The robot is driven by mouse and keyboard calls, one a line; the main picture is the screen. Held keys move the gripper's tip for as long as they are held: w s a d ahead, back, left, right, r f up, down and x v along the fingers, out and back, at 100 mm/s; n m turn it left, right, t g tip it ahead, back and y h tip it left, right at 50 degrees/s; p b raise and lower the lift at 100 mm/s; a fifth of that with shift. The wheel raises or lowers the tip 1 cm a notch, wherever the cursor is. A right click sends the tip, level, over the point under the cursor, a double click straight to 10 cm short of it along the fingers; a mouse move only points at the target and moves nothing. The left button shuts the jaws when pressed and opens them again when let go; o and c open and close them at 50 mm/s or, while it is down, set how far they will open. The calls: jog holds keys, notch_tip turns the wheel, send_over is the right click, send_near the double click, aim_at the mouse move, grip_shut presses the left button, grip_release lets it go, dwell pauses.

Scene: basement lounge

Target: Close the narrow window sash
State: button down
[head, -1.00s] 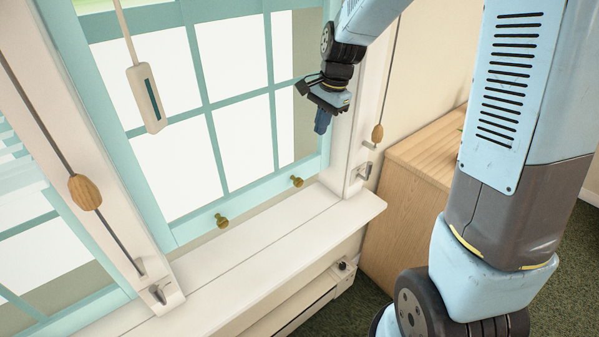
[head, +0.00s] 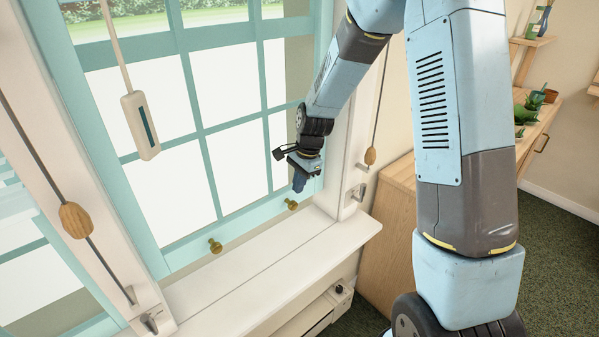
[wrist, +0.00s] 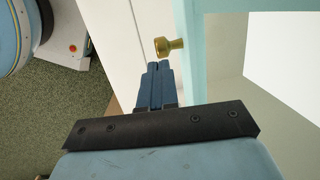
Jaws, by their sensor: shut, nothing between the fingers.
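A teal window sash (head: 185,254) with several panes fills the middle of the head view. Its bottom rail carries two brass knobs, a left one (head: 215,246) and a right one (head: 291,204). A thin beige strip shows between the rail and the white sill (head: 265,255). My gripper (head: 299,184) points down just above the right knob, its blue fingers shut and empty. In the wrist view, the closed fingertips (wrist: 159,67) are close to a brass knob (wrist: 168,46); whether they touch is unclear. Which sash is the narrow one is hard to tell.
Another teal sash (head: 70,295) is cut off at the left. Cords with wooden weights (head: 76,220) hang beside the frames, and a pale handle (head: 140,125) hangs before the panes. A wooden cabinet (head: 385,235) stands right of the sill. A white heater (head: 320,315) is below.

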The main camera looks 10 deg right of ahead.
aim_at(294, 202)
jog(key=shift+a+f, duration=0.25)
jog(key=shift+f, duration=0.85)
jog(key=shift+a+f, duration=0.2)
jog(key=shift+f, duration=0.85)
notch_tip(294, 202, down, 10)
jog(key=shift+f, duration=0.15)
jog(key=shift+s+f, duration=0.25)
jog(key=shift+f, duration=0.2)
jog(key=shift+d, duration=0.1)
jog(key=shift+w+r, duration=0.1)
jog(key=shift+r, duration=0.35)
notch_tip(294, 202, up, 14)
jog(key=d, duration=0.2)
jog(key=shift+d+f, duration=0.15)
jog(key=shift+d, duration=0.15)
